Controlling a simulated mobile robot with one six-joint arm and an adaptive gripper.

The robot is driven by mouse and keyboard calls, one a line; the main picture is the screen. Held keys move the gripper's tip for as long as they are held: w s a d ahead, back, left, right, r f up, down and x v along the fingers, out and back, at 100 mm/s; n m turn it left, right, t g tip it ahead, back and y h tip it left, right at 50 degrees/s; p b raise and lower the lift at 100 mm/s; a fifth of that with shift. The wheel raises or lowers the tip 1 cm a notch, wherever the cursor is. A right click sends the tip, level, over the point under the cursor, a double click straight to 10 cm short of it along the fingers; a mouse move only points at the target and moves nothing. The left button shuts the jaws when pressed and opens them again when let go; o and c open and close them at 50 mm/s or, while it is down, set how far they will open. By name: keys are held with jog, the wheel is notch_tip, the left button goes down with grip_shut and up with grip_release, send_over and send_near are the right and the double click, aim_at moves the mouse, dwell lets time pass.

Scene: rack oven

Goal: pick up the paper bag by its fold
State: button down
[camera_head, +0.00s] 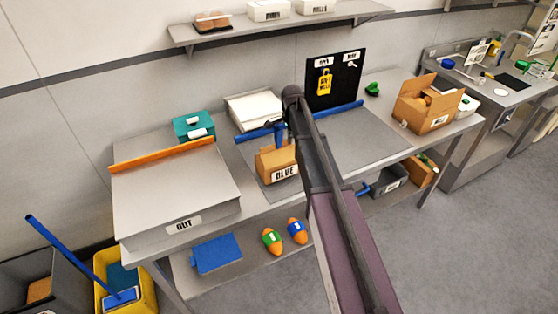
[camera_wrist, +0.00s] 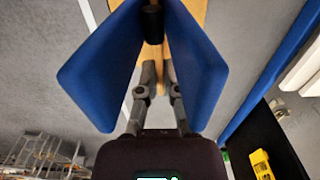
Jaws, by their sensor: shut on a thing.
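The paper bag (camera_head: 268,165) is brown with a "BLUE" label and stands upright on the grey worktop in the head view. My gripper (camera_head: 280,133) is at the bag's top, with its blue finger pads around the fold. In the wrist view my gripper (camera_wrist: 153,20) has two wide blue pads that come together around the tan paper of the bag (camera_wrist: 152,55). The jaws are shut on the bag. My arm covers the bag's right side in the head view, and the pads hide most of the fold.
A grey "OUT" platform (camera_head: 170,190) with an orange rail (camera_head: 160,156) is at left. A teal box (camera_head: 193,126) and a white box (camera_head: 254,108) stand behind. An open cardboard box (camera_head: 425,105) is at right. The grey surface (camera_head: 365,140) right of my arm is clear.

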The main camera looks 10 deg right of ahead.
jog(key=shift+r+p, duration=0.45)
jog(key=shift+r, duration=0.25)
jog(key=shift+r+p, duration=1.15)
jog(key=shift+p, duration=0.1)
